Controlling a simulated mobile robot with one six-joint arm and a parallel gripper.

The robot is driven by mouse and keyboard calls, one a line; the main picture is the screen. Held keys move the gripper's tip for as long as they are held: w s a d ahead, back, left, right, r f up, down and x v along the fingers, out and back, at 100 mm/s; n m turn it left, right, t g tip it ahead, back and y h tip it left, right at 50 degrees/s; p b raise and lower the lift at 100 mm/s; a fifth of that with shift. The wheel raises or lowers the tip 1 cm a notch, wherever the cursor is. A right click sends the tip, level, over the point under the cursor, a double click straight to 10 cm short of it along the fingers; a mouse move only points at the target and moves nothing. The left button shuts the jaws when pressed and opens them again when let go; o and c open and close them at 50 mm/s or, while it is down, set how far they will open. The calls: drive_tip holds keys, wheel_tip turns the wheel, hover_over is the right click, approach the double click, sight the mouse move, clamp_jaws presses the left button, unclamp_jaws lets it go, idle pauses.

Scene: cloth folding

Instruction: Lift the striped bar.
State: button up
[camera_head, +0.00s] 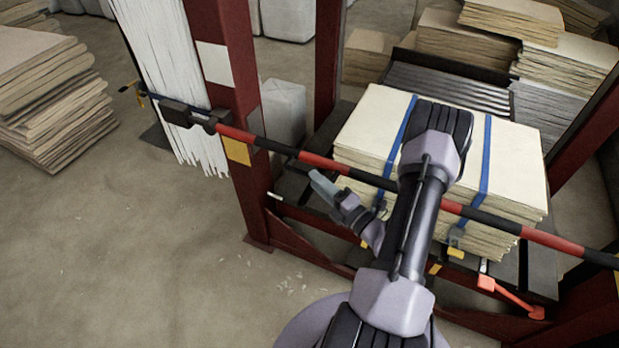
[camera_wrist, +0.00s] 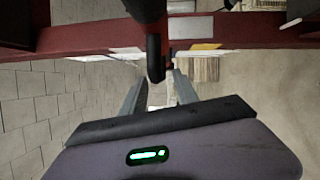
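The striped bar (camera_head: 330,165), red and black, runs across the head view from a dark bracket on the left red post to the right edge. It passes in front of a strapped stack of pale sheets, and my arm hides part of its middle. My gripper (camera_head: 318,181) is close to the bar's left half, just on the near side of it in the picture. In the wrist view my gripper (camera_wrist: 158,88) has its two grey fingers apart. A dark rounded piece (camera_wrist: 154,60) shows between and above them; I cannot tell whether it touches a finger.
A red post (camera_head: 228,70) with white strips hanging beside it stands at the left. The strapped stack (camera_head: 375,125) lies behind the bar. A red lever (camera_head: 510,297) is at lower right. Other sheet stacks (camera_head: 55,100) stand at far left. The floor at lower left is clear.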

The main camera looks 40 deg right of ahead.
drive_tip(key=shift+w+r, duration=0.15)
drive_tip(key=shift+w, duration=1.7)
clamp_jaws()
drive_tip(key=shift+a, duration=0.1)
